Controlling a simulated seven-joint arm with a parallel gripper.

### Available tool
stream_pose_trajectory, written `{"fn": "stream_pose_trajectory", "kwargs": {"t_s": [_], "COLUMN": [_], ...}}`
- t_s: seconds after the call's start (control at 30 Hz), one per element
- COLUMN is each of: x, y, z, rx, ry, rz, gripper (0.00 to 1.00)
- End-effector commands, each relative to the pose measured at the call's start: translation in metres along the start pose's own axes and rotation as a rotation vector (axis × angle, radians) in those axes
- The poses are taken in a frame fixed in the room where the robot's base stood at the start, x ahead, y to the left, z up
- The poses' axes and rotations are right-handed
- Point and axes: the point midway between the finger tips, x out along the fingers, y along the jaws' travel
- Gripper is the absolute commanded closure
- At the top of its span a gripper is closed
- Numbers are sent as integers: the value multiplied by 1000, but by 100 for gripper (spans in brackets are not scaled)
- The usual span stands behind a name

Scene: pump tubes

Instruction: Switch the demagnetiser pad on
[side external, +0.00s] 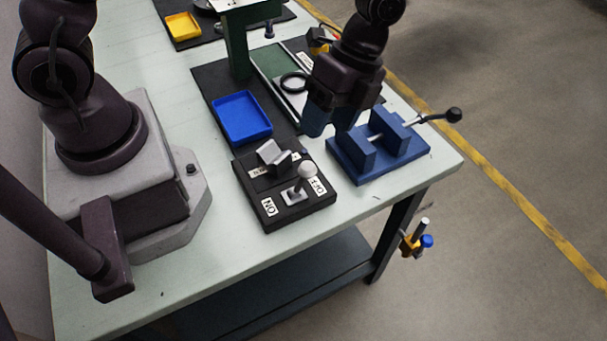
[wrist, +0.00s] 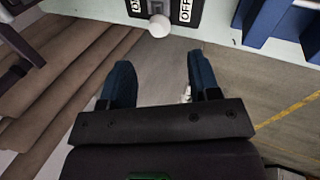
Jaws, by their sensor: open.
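The demagnetiser pad (side external: 248,198) appears to be the black box near the table's front edge. A lever with a white ball knob (side external: 308,170) stands on it, between an ON label (side external: 268,207) and an OFF label (side external: 317,186). The lever leans toward the OFF side. In the wrist view the knob (wrist: 159,27) shows at the top, with the OFF label (wrist: 185,11) to its right. My gripper (side external: 330,126) is open and empty, above the table behind and right of the knob. In the wrist view my gripper (wrist: 158,68) has its fingers apart, clear of the knob.
A blue vise (side external: 360,160) with a long handle stands right of the box, close to my gripper. A grey angled piece (side external: 272,152) sits on the box behind the lever. A blue tray (side external: 242,117) lies behind the box. Table space in front of the box is clear.

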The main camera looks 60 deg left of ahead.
Motion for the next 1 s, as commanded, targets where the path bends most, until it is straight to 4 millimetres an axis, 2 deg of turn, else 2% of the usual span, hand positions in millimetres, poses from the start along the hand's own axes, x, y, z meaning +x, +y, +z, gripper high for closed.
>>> {"fn": "stream_pose_trajectory", "kwargs": {"t_s": [0.3,0.5,0.7,1.0], "x": [66,100,115,117], "y": [2,1,1,1], "z": [1,1,1,1], "rx": [-3,-5,-4,-5], "ry": [-4,-3,-2,-1], "rz": [7,4,2,0], "gripper": [44,44,44,44]}}
